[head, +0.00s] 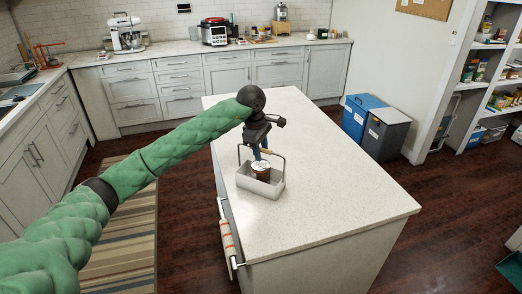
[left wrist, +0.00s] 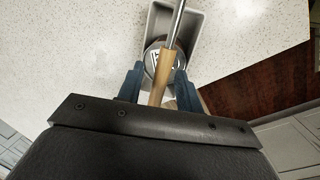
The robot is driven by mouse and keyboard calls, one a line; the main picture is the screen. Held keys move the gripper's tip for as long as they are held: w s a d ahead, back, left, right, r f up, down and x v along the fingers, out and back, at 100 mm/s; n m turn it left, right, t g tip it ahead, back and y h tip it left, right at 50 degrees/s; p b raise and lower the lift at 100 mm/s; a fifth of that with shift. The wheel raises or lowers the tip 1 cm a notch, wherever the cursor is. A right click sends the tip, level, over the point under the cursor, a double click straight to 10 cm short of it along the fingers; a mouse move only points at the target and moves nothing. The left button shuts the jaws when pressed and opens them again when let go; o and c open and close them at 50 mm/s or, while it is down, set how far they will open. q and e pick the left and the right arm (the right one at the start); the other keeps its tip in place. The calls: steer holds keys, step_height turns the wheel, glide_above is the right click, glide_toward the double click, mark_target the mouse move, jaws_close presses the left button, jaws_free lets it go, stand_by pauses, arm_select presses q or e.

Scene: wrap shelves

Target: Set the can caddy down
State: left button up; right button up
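The can caddy (head: 262,187) is a light grey open box with a raised metal handle and a wooden grip. It appears to rest on the white island top near its left edge. A brown can with a pale lid (head: 261,170) stands inside it. My left gripper (head: 264,147) is above the caddy, at its handle. In the left wrist view, the blue fingers of my left gripper (left wrist: 158,78) stand apart on either side of the wooden grip (left wrist: 162,82), with gaps showing. The caddy (left wrist: 192,38) lies beyond them. My right gripper is out of view.
The island top (head: 335,190) is bare to the right of the caddy. Two bins (head: 386,134) stand on the floor behind the island, with shelves (head: 490,75) at the right.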

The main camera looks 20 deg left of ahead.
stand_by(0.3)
